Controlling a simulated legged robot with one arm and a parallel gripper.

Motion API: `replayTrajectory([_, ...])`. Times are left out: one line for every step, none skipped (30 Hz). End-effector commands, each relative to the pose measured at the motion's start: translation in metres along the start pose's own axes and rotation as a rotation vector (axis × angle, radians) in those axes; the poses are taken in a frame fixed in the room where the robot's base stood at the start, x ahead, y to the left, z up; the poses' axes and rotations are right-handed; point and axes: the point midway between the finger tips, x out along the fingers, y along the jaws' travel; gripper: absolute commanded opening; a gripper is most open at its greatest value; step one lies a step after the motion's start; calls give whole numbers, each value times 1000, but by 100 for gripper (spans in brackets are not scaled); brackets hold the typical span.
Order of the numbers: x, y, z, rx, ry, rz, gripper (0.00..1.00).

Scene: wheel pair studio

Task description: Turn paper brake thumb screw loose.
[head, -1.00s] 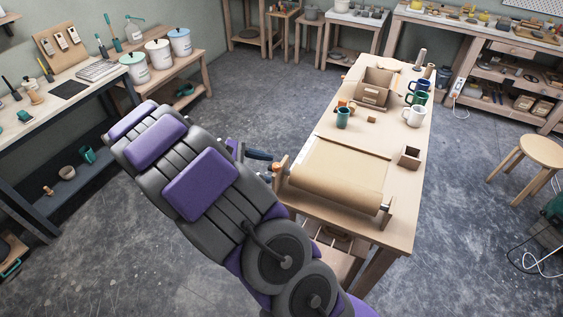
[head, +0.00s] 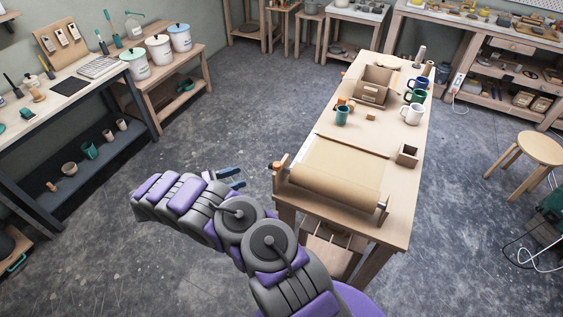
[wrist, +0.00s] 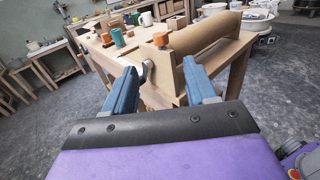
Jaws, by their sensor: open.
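The paper roll (head: 330,186) lies between wooden end brackets at the table's near end, and it also shows in the wrist view (wrist: 205,35). A small orange knob (head: 273,167) sits at the left bracket; in the wrist view the orange knob (wrist: 161,39) stands above the wooden bracket. A curved grey metal piece (wrist: 148,72) shows beside that bracket; I cannot tell which is the thumb screw. My gripper (head: 238,177) is open and empty, left of the bracket and apart from it. In the wrist view its blue fingers (wrist: 160,80) straddle the bracket's direction.
The wooden table (head: 400,200) carries a cardboard box (head: 371,86), mugs (head: 411,114) and a small open box (head: 407,156) beyond the roll. A stool (head: 538,150) stands at the right. Open floor lies between the table and the left workbench (head: 85,95).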

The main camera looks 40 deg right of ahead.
Motion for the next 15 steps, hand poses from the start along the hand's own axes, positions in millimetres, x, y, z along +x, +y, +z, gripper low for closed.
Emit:
replayTrajectory([1,0,-2,-3,-1,1,56])
replayTrajectory([2,0,-2,-4,-2,2,56])
replayTrajectory([4,0,-2,-4,-3,2,56])
replayTrajectory([7,0,-2,-5,-3,2,56])
replayTrajectory([10,0,-2,-5,-3,2,56])
replayTrajectory([15,0,-1,-5,-4,2,56])
replayTrajectory([20,0,-1,-4,-4,2,56])
replayTrajectory([25,0,-1,-4,-5,0,56])
replayTrajectory([32,0,0,-4,-5,-1,56])
replayTrajectory([38,0,0,-3,-5,-1,56])
replayTrajectory([44,0,0,-3,-5,0,56])
replayTrajectory([52,0,-1,-4,-4,1,56])
replayTrajectory([58,0,-2,-5,-3,1,56])
replayTrajectory([64,0,-2,-7,-3,0,56])
replayTrajectory([72,0,-2,-7,-4,0,56])
